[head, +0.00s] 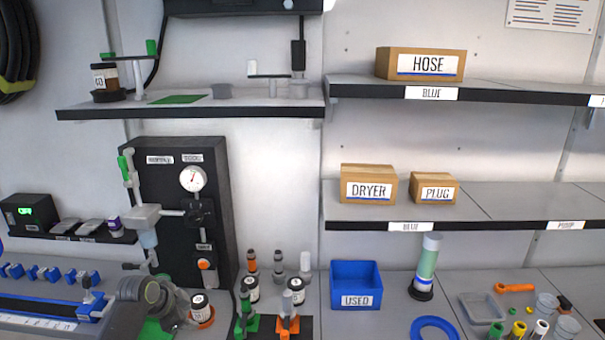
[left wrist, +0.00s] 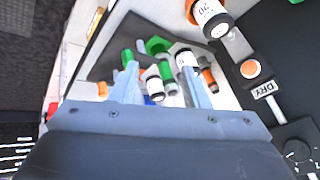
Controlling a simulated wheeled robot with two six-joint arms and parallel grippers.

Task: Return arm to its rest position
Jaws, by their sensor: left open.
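My left arm reaches in at the lower left of the head view, and my left gripper (head: 170,308) is low over the bench in front of the black panel. In the left wrist view, the two pale fingers of my left gripper (left wrist: 158,72) stand apart. Small bottles with white labels and green and orange parts (left wrist: 160,82) lie beyond and between the fingertips in that picture. I see nothing clamped between the fingers. Whether a fingertip touches anything there is unclear. My right gripper is in neither view.
The black panel with a gauge (head: 193,179) stands behind my left arm. A labelled bottle (head: 201,306) is close to the gripper's right. Dark-capped bottles (head: 251,287) and a blue USED bin (head: 356,271) stand farther right. A blue rail fixture (head: 92,306) is at left.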

